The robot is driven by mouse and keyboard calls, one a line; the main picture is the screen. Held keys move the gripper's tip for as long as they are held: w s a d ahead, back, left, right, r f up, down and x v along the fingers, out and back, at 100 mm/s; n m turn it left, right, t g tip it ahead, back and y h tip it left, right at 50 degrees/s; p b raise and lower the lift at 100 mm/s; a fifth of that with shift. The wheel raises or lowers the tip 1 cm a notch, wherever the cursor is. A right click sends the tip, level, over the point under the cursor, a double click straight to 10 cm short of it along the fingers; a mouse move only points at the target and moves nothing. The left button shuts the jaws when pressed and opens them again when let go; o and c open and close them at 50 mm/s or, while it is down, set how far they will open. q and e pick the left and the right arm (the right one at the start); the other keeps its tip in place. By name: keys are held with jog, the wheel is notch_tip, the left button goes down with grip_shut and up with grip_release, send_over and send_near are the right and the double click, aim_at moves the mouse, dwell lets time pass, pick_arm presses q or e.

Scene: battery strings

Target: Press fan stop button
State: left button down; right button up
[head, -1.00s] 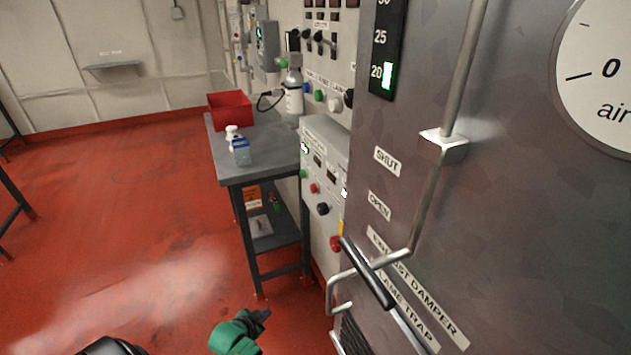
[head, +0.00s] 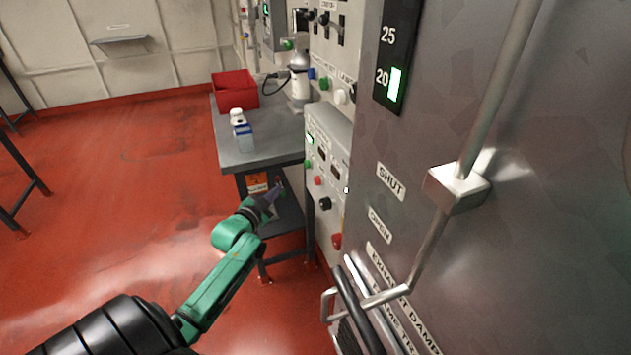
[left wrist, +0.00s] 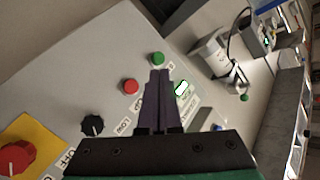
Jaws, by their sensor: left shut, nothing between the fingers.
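A small red button (head: 318,181) sits on the sloping grey control panel (head: 335,150), beside a green button (head: 308,164). In the left wrist view the red button (left wrist: 130,87) is left of my fingertips and the green button (left wrist: 157,59) is just beyond them. I cannot read which is marked fan stop. My left gripper (head: 276,190) is shut and empty, left of the panel in the head view; it also shows in the left wrist view (left wrist: 160,75). I see no clear contact with either button. My right gripper is not in view.
A black knob (head: 326,204) and a large red knob (head: 336,240) are lower on the panel. A grey table (head: 262,152) beside it holds a red bin (head: 235,90) and small bottles. A metal cabinet with handles (head: 450,150) fills the right. The red floor at left is open.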

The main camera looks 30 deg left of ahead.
aim_at(318, 181)
pick_arm(q)
jog(key=w+d+b, duration=0.1)
jog(key=w+d, duration=0.4)
jog(key=w, duration=0.2)
jog(key=shift+w+b, duration=0.15)
jog(key=shift+b, duration=0.15)
jog(key=shift+f, duration=0.1)
dwell(1.6)
jog(key=shift+w+d, duration=0.25)
jog(key=shift+w, duration=0.1)
jog(key=shift+w+d, duration=0.4)
jog(key=shift+w, duration=0.2)
dwell(0.9)
jog(key=shift+s+a+p, duration=0.35)
jog(key=shift+s+a, duration=0.25)
jog(key=shift+s, duration=0.3)
